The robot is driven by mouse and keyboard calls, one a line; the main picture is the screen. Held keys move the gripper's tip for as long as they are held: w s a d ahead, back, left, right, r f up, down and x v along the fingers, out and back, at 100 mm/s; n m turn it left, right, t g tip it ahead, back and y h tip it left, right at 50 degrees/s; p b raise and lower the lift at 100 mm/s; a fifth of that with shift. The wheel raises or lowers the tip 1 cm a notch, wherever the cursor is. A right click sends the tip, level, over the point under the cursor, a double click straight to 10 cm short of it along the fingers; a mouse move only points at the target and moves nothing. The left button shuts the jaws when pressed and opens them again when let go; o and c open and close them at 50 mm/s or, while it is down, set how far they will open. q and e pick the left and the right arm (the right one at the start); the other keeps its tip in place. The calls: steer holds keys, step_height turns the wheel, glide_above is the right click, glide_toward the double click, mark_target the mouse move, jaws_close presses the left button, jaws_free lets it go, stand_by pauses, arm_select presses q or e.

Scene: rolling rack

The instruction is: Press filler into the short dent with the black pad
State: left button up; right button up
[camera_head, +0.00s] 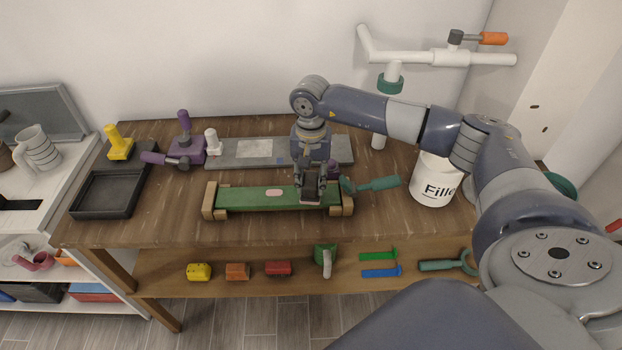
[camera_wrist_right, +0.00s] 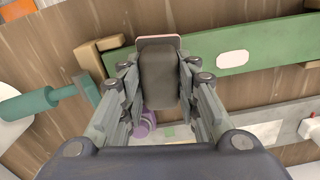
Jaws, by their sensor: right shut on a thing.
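A green board (camera_head: 240,198) lies across wooden blocks (camera_head: 209,201) on the table; it also shows in the right wrist view (camera_wrist_right: 200,60). A pale oval patch (camera_head: 274,191) is on its middle; it looks whitish in the wrist view (camera_wrist_right: 232,59). My right gripper (camera_head: 311,186) is shut on a black pad (camera_wrist_right: 158,80) with a pale pinkish edge at its far end. The pad is over the board's right part, near the end block. I cannot tell whether it touches the board. Any dent under the pad is hidden. My left gripper is not in view.
A white filler bucket (camera_head: 433,182) stands right of the board. A teal-handled tool (camera_head: 375,184) lies beside the board's right end. A grey panel (camera_head: 240,152) lies behind, with purple tools (camera_head: 186,148) and a black tray (camera_head: 103,194) to the left.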

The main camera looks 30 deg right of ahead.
steer(key=shift+f+b, duration=0.5)
stand_by(0.6)
steer(key=shift+f+b, duration=0.1)
steer(key=shift+b, duration=0.2)
stand_by(1.4)
steer(key=shift+r+p, duration=0.45)
steer(key=shift+r, duration=0.3)
steer(key=shift+r+p, duration=1.3)
steer(key=shift+r, duration=1.55)
